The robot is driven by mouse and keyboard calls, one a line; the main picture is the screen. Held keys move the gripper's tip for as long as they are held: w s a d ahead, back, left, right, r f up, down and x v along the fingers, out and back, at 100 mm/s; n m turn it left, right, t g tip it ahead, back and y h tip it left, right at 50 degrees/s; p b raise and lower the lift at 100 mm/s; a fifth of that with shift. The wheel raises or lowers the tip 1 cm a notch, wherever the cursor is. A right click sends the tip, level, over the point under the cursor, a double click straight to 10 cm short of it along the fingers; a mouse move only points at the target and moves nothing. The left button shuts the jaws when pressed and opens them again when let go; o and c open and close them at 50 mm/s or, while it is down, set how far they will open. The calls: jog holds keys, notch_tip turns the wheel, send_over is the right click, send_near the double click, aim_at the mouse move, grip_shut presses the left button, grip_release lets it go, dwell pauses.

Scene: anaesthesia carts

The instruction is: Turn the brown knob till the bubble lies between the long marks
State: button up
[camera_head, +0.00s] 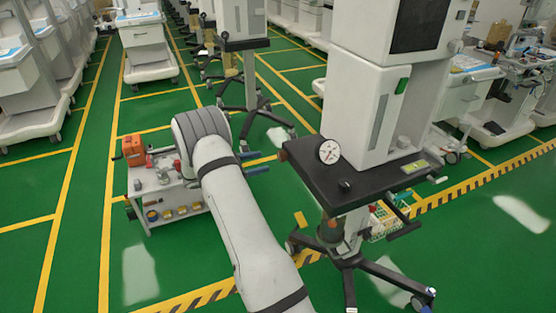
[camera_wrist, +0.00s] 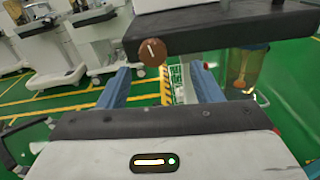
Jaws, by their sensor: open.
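The brown knob (camera_wrist: 152,51), round with a pale line on its face, shows in the wrist view just below the edge of a dark shelf (camera_wrist: 225,25). My gripper (camera_wrist: 160,68) has two blue fingers, apart and empty. In the picture the knob lies between the fingertips, near the left one; I cannot tell whether they reach it. In the head view my gripper (camera_head: 271,162) is left of the dark shelf (camera_head: 375,182), and the knob is not seen. A small yellow-green strip (camera_head: 415,166) on the shelf may be the level; bubble and marks are too small to read.
A white dial (camera_head: 329,151) and a black knob (camera_head: 345,185) are on the shelf, beside a tall white cart body (camera_head: 365,105). A wheeled black base (camera_head: 350,264) stands below. A small cart with tools (camera_head: 170,202) is at left. Green floor is open further left.

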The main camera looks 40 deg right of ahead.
aim_at(279, 158)
jog(key=shift+n+h, duration=0.3)
jog(key=x, duration=0.2)
jog(key=f+x, duration=0.1)
jog(key=x, duration=0.2)
jog(key=w+x, duration=0.1)
jog(key=x, duration=0.2)
jog(key=shift+d+f+p, duration=0.15)
jog(key=shift+d+p, duration=0.05)
jog(key=shift+p, duration=0.1)
jog(key=shift+c, duration=0.5)
jog(key=c, duration=0.9)
jog(key=shift+s+d, duration=0.1)
jog(key=shift+f+b, duration=0.15)
jog(key=shift+b, duration=0.15)
